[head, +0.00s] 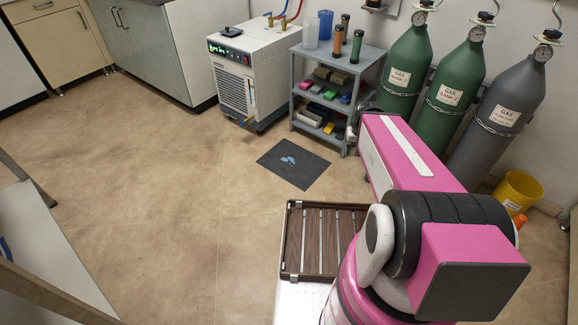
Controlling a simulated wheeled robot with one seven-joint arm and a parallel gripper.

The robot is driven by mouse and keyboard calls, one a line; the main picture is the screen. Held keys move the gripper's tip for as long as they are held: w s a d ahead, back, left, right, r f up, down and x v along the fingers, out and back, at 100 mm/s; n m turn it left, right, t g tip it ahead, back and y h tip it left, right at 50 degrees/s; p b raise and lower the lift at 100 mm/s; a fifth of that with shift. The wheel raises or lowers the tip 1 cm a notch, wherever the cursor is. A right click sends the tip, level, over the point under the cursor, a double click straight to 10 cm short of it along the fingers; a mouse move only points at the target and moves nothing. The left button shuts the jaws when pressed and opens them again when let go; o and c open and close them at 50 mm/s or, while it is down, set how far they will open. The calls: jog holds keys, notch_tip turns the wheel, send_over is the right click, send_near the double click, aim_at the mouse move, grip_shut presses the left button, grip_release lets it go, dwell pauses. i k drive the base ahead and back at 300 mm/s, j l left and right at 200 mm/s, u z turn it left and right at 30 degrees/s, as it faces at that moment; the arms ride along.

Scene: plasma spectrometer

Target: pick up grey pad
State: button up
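A flat dark grey pad (310,172) lies on the brown floor near the middle of the head view, in front of the grey shelf cart. Small light blue shapes show on its upper part; I cannot tell if they are printed or lying there. Whether this is the pad named in the task is unclear. Another small dark flat item (231,31) lies on top of the white chiller. My pink and black arm fills the lower right. My gripper is not visible.
The grey shelf cart (334,101) holds several small coloured items, with cylinders and cups on top. The white chiller (247,90) stands left of it. Gas cylinders (457,85) and a yellow bucket (517,191) are at right. A brown slatted tray (290,240) is near my arm. Left floor is clear.

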aim_at(317, 88)
jog(key=i+j, duration=0.15)
jog(key=i, duration=0.3)
jog(key=i+j, duration=0.15)
jog(key=i, duration=0.25)
jog(key=i+j+u, duration=0.1)
jog(key=i, duration=0.35)
